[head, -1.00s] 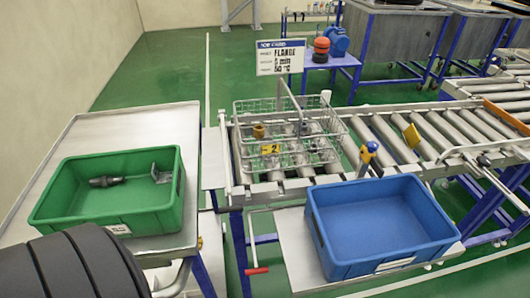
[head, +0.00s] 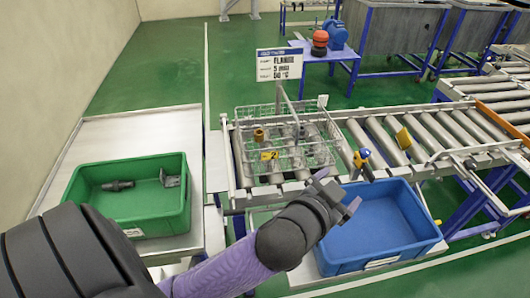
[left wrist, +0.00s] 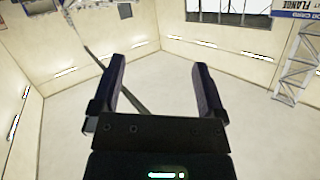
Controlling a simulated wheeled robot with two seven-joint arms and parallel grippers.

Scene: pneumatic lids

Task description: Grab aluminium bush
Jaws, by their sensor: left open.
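A wire basket (head: 240,152) stands on the roller conveyor in the head view. It holds a brass-coloured bush (head: 258,135) and several grey metal parts (head: 299,131); they are too small to tell which is the aluminium bush. My left gripper (head: 341,189) is in front of the basket's right side, near the blue bin's back left corner, apart from the parts. In the left wrist view its two fingers (left wrist: 158,78) are spread with nothing between them. My right gripper is out of view.
A green bin (head: 128,222) with a dark cylindrical part (head: 118,186) and a grey bracket (head: 170,180) stands on the left table (head: 110,140). A blue bin (head: 385,225), empty where visible, is in front of the conveyor (head: 375,142). A sign (head: 279,65) rises behind the basket.

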